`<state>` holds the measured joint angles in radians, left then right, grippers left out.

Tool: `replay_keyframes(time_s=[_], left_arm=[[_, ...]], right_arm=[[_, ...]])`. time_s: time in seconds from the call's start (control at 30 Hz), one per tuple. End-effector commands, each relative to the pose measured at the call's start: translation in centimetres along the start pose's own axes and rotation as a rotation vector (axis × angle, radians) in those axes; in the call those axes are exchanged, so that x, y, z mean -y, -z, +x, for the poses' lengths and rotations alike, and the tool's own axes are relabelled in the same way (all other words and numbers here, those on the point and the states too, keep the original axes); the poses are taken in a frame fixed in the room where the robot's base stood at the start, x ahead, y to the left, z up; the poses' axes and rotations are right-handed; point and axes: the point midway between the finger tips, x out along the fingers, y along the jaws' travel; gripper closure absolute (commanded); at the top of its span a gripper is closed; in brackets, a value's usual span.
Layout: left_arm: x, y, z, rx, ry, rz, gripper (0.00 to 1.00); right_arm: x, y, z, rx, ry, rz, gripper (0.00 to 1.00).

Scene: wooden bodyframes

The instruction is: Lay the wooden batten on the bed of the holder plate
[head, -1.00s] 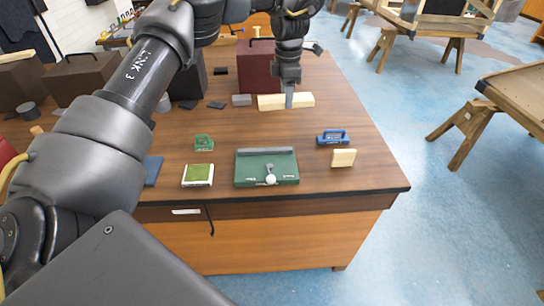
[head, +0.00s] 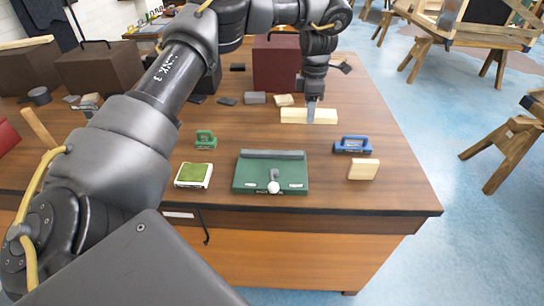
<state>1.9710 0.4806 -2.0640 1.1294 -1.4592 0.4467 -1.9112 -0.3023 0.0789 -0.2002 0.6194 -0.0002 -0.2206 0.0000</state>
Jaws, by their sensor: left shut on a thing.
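The wooden batten (head: 294,116) is a long pale bar lying crosswise in the head view, on the far side of the table beyond the holder plate. My left gripper (head: 311,108) points down and is shut on the batten near its middle. I cannot tell whether the batten touches the table or hangs just above it. The holder plate (head: 243,183) is dark green with a grey bar along its far edge and a small white-ended lever at its near side. The batten is apart from the plate, behind it and to the right. My right gripper is out of view.
A blue-handled tool (head: 353,145) and a pale wood block (head: 363,169) stand right of the plate. A green-handled tool (head: 205,139) and a green-topped pad (head: 194,175) are left of it. A small wood piece (head: 284,100) and a dark red box (head: 277,65) are behind the batten.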

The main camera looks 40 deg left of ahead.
Motion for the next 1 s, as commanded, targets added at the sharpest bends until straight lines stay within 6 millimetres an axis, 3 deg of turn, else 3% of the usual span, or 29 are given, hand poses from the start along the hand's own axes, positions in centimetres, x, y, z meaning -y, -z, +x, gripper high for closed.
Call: replay_keyframes(time_s=[0.3,0.5,0.87,1.0], left_arm=[[3.7,6.5,3.1,0.002,0.003,-0.002,0.84],[5.3,9.1,6.9,0.0,0.003,-0.005,0.84],[5.9,10.2,8.7,0.001,-0.001,-0.005,0.84],[6.3,10.6,10.2,-0.001,0.003,-0.005,0.84]], right_arm=[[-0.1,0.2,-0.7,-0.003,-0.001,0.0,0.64],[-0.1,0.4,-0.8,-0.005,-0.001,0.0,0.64],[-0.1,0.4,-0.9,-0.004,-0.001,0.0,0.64],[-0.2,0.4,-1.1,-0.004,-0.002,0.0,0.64]])
